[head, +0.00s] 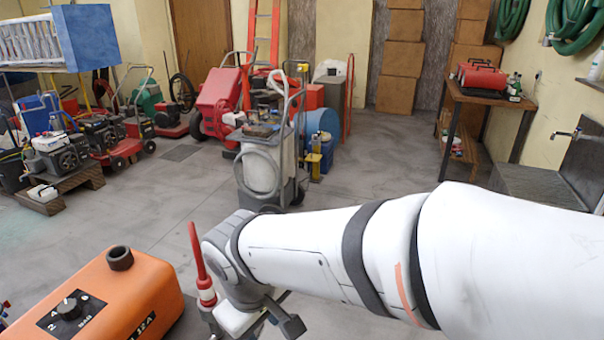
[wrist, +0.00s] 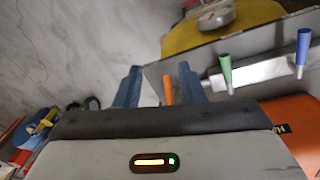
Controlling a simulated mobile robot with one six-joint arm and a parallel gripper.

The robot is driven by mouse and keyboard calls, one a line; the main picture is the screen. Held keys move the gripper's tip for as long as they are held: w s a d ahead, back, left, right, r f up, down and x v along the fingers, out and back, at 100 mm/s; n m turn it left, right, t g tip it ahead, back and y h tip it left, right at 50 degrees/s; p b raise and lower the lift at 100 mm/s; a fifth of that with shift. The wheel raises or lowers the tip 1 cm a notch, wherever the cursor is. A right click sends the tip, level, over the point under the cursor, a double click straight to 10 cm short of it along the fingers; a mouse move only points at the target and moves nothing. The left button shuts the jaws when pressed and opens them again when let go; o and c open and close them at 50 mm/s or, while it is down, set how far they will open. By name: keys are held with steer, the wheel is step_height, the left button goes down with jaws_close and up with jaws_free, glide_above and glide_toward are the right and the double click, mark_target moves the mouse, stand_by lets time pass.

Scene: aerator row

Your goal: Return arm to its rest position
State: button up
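My gripper (wrist: 158,75) shows in the wrist view as two blue-grey fingers standing apart with a gap between them. Nothing is visibly held. An orange handle (wrist: 168,90) appears in the gap near the right finger, and it looks to be beyond the fingers. In the head view my white arm reaches from the right edge to the lower middle. Its wrist end is low in the picture, to the right of an orange machine (head: 108,300) with a black dial. The fingers cannot be made out clearly there.
A green handle (wrist: 226,72) and a blue handle (wrist: 302,48) stand near a grey surface in the wrist view. A grey cart (head: 268,165) stands beyond my arm. A wooden table (head: 485,98) is at right. Open floor lies between.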

steer(key=d+m+t, duration=0.1)
steer(key=d+m, duration=0.9)
steer(key=d, duration=1.2)
steer(key=shift+s+d+r, duration=0.15)
steer(key=shift+s+r, duration=0.2)
steer(key=shift+s, duration=0.1)
